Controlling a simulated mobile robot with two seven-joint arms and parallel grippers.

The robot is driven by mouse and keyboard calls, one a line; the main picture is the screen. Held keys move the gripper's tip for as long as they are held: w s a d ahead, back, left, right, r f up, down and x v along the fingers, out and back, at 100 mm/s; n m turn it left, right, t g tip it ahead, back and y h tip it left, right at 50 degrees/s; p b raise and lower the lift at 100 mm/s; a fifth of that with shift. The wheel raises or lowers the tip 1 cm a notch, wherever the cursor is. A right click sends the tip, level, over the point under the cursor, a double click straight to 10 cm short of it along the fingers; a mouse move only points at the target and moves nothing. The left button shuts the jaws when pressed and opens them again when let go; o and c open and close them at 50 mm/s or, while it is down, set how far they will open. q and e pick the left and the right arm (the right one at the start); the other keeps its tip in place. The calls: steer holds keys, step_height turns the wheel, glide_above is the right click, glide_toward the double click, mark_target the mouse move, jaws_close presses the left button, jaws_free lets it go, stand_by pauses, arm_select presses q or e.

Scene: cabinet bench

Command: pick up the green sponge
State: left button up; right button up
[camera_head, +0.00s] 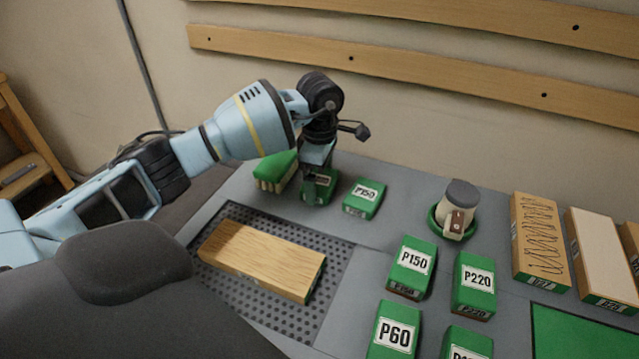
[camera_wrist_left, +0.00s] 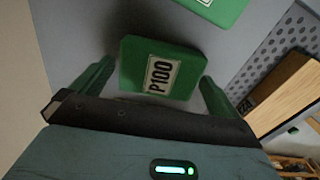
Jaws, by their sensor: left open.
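A green sponge block labelled P100 (camera_wrist_left: 160,68) lies on the bench between the two green fingers of my left gripper (camera_wrist_left: 156,76) in the left wrist view. The fingers are open, one on each side of the block, and do not appear to grip it. In the head view the same block (camera_head: 319,195) is partly hidden under my left gripper (camera_head: 318,174), which points down over it at the back of the bench. My right gripper is not in view.
A tan-bottomed green block (camera_head: 275,170) stands close on the left, and another labelled green block (camera_head: 364,197) on the right. A wooden board (camera_head: 262,260) lies on the perforated mat (camera_head: 333,285) in front. A capped container (camera_head: 458,208) and several green blocks are farther right.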

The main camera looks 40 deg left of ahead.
mark_target(320, 180)
arm_select(q)
steer(key=c, duration=0.8)
steer(key=shift+o, duration=0.2)
step_height(320, 180, up, 10)
